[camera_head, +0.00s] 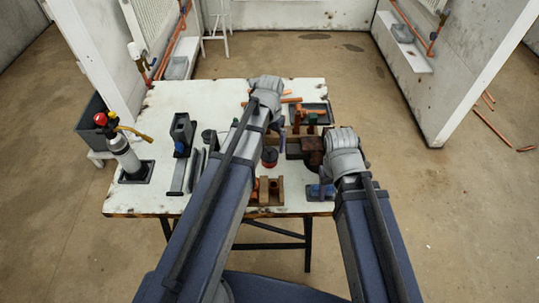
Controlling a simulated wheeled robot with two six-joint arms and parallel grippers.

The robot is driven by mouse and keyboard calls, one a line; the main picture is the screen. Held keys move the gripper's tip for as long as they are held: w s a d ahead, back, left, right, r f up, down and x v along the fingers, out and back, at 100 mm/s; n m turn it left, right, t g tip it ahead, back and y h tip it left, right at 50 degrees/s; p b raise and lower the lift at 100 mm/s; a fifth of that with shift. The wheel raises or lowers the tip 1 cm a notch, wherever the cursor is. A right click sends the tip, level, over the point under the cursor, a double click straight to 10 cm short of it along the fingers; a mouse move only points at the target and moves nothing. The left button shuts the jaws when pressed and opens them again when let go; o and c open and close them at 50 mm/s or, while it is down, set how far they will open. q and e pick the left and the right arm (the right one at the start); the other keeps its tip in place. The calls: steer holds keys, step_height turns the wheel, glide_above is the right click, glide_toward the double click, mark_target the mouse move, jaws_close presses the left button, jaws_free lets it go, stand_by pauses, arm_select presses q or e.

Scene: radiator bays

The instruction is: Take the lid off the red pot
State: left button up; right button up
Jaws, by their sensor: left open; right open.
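The red pot (269,160) is small and stands on the white workbench, just right of my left forearm. Its top looks dark, but it is too small to tell the lid from the body. My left gripper (280,128) is open and hangs from the wrist above the bench, beyond the pot; its fingertips are partly hidden. My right gripper (328,174) is open, to the right of the pot near the bench's right edge, and its fingers are hard to make out. Neither gripper visibly touches the pot.
The workbench (155,195) holds a gas torch (122,152) at the left, a grey-blue tool (180,150), a wooden block (265,192) in front of the pot, and a tray (318,110) with copper pieces at the back right. The bench's back left is clear.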

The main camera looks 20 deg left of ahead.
mark_target(269, 149)
arm_select(q)
step_height(269, 149, down, 5)
steer(key=b, duration=0.4)
steer(key=shift+a, duration=0.1)
steer(key=shift+r, duration=0.1)
arm_select(e)
step_height(269, 149, down, 5)
steer(key=shift+r, duration=0.1)
arm_select(q)
steer(key=c, duration=1.1)
steer(key=shift+r, duration=0.1)
step_height(269, 149, up, 10)
steer(key=p, duration=1)
steer(key=shift+s, duration=0.1)
arm_select(e)
step_height(269, 149, up, 10)
steer(key=shift+c, duration=0.7)
